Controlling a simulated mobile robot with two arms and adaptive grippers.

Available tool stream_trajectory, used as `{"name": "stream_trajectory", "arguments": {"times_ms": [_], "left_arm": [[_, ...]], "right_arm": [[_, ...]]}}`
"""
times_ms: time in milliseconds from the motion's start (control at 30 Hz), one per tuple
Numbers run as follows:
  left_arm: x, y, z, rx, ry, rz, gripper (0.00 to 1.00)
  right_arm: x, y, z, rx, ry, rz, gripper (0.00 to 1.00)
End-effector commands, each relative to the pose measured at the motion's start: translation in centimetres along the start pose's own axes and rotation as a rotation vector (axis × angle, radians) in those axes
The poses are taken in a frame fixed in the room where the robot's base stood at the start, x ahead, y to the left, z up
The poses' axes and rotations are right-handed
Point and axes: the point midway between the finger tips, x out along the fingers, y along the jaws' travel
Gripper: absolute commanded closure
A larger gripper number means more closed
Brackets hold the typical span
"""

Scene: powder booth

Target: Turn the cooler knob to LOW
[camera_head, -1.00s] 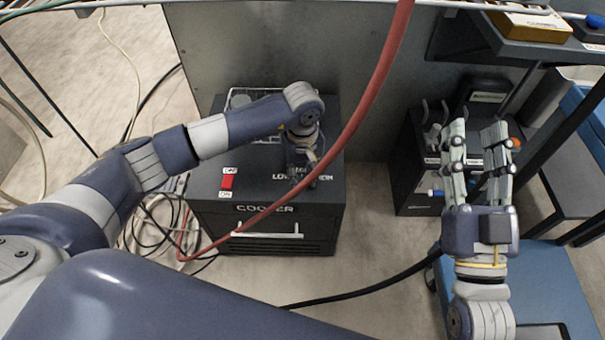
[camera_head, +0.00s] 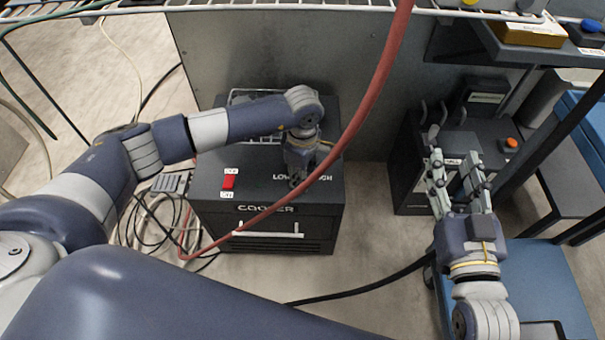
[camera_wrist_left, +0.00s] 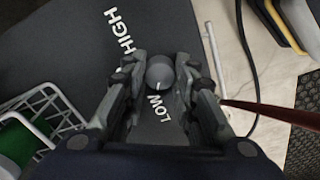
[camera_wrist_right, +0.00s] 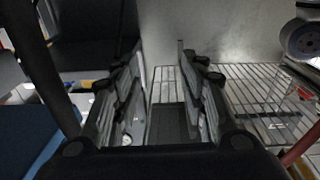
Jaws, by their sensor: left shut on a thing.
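The dark cooler box (camera_head: 318,228) stands on the floor, with COOLER on its front and LOW and HIGH on its top. My left gripper (camera_head: 300,180) reaches down onto the top between these words and hides the knob there. In the left wrist view, the round grey knob (camera_wrist_left: 160,70) sits between the fingertips of my left gripper (camera_wrist_left: 160,76), which is shut on it. The white mark on the knob points towards the word LOW (camera_wrist_left: 160,107). My right gripper (camera_head: 455,170) is open and empty, away from the cooler; its parted fingers also show in the right wrist view (camera_wrist_right: 158,62).
A red hose (camera_head: 372,85) hangs across the cooler, close to my left gripper. A red switch (camera_head: 229,182) is on the cooler top. A white handle (camera_head: 268,233) is on its front. A dark cabinet (camera_head: 408,165) stands behind my right gripper. Cables lie left of the cooler.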

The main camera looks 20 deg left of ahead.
Motion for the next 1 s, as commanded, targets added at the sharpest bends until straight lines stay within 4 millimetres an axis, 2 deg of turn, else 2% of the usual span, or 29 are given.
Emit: {"name": "stream_trajectory", "arguments": {"times_ms": [233,700,733,800,1000], "left_arm": [[0.0,0.0,-0.06,-0.063,0.001,0.0,0.98],[0.02,0.01,-0.05,-0.075,0.001,0.0,0.98],[0.02,0.01,-0.05,-0.075,0.001,0.0,0.67],[0.02,0.01,-0.05,-0.075,0.001,0.0,0.53],[0.01,0.0,-0.03,-0.074,0.0,0.0,0.53]], "right_arm": [[-0.1,0.12,0.81,-0.001,-0.042,0.003,0.6],[-0.11,0.12,0.91,-0.001,-0.048,0.003,0.6],[-0.11,0.12,0.9,-0.001,-0.048,0.003,0.6],[-0.11,0.12,0.9,-0.001,-0.047,0.003,0.6],[-0.11,0.12,0.89,-0.001,-0.047,0.003,0.6]]}}
